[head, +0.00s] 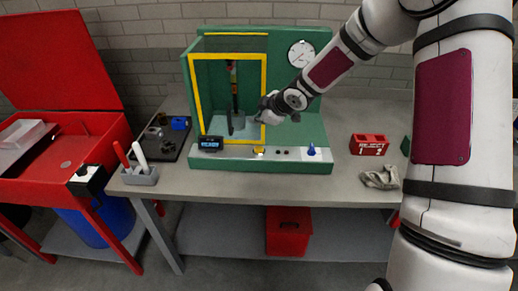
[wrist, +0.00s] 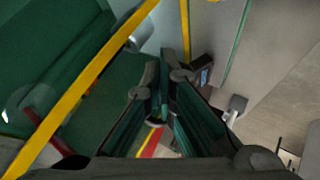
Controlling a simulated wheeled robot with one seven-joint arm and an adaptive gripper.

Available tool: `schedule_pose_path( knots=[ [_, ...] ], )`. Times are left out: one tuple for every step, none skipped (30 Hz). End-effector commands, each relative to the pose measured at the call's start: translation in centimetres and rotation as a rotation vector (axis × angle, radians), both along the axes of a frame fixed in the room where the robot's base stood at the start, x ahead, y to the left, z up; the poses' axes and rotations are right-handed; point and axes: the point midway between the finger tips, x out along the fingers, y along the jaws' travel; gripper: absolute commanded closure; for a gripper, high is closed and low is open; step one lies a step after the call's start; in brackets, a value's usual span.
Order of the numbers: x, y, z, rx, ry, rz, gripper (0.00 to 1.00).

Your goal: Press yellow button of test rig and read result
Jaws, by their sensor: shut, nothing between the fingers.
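The green test rig (head: 322,140) stands on the grey workbench, with a yellow-framed opening (head: 194,92) at its front. The small yellow button (head: 258,150) is on the rig's light front panel. The dark display (head: 211,143) at the panel's left shows blue text that seems to read "READY"; a small screen also shows in the wrist view (wrist: 204,74). My gripper (head: 258,118) is in front of the right side of the yellow frame, above the button and apart from it. In the wrist view my gripper (wrist: 160,105) is shut and empty. I cannot make out the button there.
A round gauge (head: 301,54) is on the rig's back panel. Dark knobs and a blue knob (head: 311,150) sit right of the button. A red reject bin (head: 369,144) and a grey cloth (head: 380,178) lie to the right.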

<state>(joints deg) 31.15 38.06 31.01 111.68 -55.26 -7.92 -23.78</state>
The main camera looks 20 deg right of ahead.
Motion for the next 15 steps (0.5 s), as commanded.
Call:
schedule_pose_path(
  knots=[
    [0.2, 0.0, -0.4, -0.001, 0.001, 0.001, 1.00],
    [0.2, 0.1, -0.6, -0.001, 0.002, 0.001, 1.00],
    [0.2, 0.1, -1.0, -0.001, 0.002, 0.001, 1.00],
    [0.3, 0.1, -1.3, -0.002, 0.002, 0.002, 1.00],
    [0.3, 0.1, -1.6, -0.002, 0.002, 0.002, 1.00],
    [0.3, 0.1, -2.0, -0.001, 0.002, 0.001, 1.00],
    [0.3, 0.1, -2.4, -0.001, 0.001, 0.000, 1.00],
    [0.4, 0.0, -2.7, -0.001, 0.001, 0.001, 1.00],
    [0.4, 0.1, -3.1, -0.002, 0.002, 0.001, 1.00],
    [0.4, 0.1, -3.4, -0.001, 0.001, 0.001, 1.00],
    [0.4, 0.1, -3.7, -0.001, 0.001, 0.001, 1.00],
    [0.3, 0.0, -4.2, -0.001, 0.003, 0.000, 1.00],
    [0.3, 0.0, -4.5, -0.002, 0.001, 0.000, 1.00],
    [0.4, 0.1, -4.7, -0.001, 0.001, 0.001, 1.00],
    [0.4, 0.1, -5.1, 0.000, 0.001, 0.001, 1.00]
  ],
)
